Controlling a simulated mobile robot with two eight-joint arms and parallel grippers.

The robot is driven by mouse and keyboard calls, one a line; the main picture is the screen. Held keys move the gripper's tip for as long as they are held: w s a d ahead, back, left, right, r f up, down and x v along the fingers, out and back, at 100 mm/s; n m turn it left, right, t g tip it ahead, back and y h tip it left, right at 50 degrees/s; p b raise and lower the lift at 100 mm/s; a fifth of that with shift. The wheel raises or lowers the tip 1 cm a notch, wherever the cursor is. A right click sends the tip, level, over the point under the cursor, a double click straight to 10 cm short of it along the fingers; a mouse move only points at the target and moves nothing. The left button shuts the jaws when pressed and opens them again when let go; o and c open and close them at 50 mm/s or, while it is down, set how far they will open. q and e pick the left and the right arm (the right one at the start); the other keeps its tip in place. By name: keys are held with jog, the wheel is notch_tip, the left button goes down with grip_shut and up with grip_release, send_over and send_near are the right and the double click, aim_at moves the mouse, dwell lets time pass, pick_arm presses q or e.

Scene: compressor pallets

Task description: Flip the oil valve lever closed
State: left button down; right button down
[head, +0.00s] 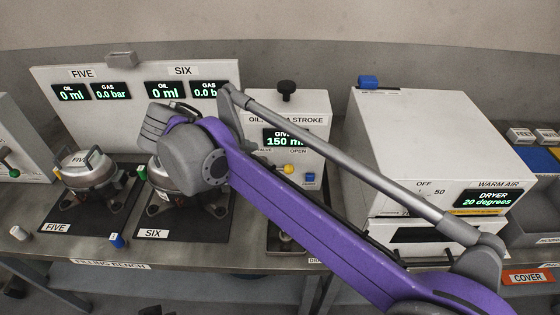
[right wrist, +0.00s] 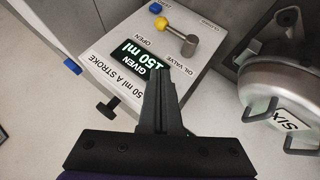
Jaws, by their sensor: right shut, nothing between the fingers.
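The oil valve lever has a yellow knob (head: 289,169) on the front of the white oil unit (head: 313,122). In the right wrist view the lever (right wrist: 176,35) is a metal arm running from a round pivot to the knob, on the side of the OPEN label. My right gripper (right wrist: 160,72) is shut and empty. Its fingertips overlap the edge of the GIVEN 150 ml display in that view, apart from the lever. In the head view my purple right arm hides the fingers and the lever's pivot. My left gripper is not in view.
Compressor SIX (head: 161,175) stands left of the oil unit, beside compressor FIVE (head: 85,165). A black pump knob (head: 286,87) tops the unit. A blue button (head: 309,178) sits near the lever. The white warm-air dryer (head: 420,145) stands to the right.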

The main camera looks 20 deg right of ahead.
send_over(278, 162)
jog(key=s+a, duration=0.3)
notch_tip(278, 162, down, 7)
jog(key=shift+s+d+f, duration=0.1)
jog(key=shift+s+d, duration=0.05)
jog(key=shift+s+d+f+b, duration=0.1)
jog(key=shift+s+d+f, duration=0.15)
jog(key=shift+f, duration=0.25)
jog(key=shift+s+d+f+b, duration=0.1)
jog(key=shift+s+d+f, duration=0.15)
jog(key=shift+f, duration=0.2)
jog(key=shift+s+d+f+b, duration=0.1)
jog(key=shift+s+d+f, duration=0.15)
jog(key=shift+f, duration=0.25)
